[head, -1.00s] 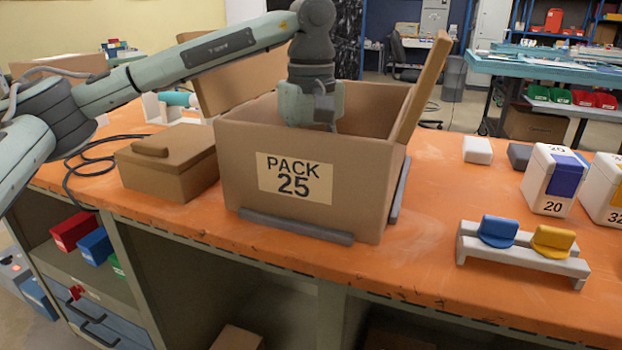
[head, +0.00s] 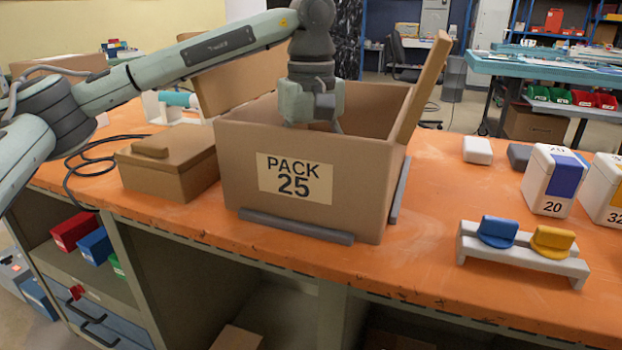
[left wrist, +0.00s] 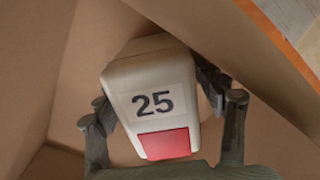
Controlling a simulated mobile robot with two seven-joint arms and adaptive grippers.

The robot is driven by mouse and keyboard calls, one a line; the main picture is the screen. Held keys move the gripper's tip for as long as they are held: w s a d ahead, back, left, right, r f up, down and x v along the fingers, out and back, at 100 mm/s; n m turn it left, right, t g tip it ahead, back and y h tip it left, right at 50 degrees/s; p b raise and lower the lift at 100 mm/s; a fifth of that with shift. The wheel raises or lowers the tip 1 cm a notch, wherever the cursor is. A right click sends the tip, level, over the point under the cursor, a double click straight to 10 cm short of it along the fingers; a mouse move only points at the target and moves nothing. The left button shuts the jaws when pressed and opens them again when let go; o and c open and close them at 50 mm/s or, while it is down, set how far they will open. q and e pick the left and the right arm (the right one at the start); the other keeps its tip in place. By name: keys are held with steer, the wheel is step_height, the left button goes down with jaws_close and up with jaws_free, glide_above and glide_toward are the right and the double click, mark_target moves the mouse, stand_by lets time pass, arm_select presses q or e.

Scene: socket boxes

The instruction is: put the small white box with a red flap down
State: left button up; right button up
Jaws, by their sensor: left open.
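The small white box (left wrist: 152,68) shows in the left wrist view, marked 25, with its red flap (left wrist: 166,144) towards the bottom of the picture. It is inside the open brown carton labelled PACK 25 (head: 240,150). My left gripper (head: 312,118) reaches down into this carton from above. In the left wrist view its open fingers (left wrist: 160,100) stand on either side of the white box. The carton's front wall hides the box and the fingertips in the head view. I cannot tell whether the fingers still touch the box. My right gripper is not in view.
The carton's flap (head: 424,85) stands up at its right. Grey strips (head: 295,226) lie along the carton's base. A closed brown box (head: 168,172) is at its left. A grey stand (head: 525,257) with blue and yellow pieces and white numbered boxes (head: 550,190) are at the right.

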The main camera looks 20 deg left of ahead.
arm_select(q)
step_height(320, 180, up, 10)
steer(key=shift+r+p, duration=0.2)
steer(key=shift+p, duration=0.25)
steer(key=shift+r, duration=0.6)
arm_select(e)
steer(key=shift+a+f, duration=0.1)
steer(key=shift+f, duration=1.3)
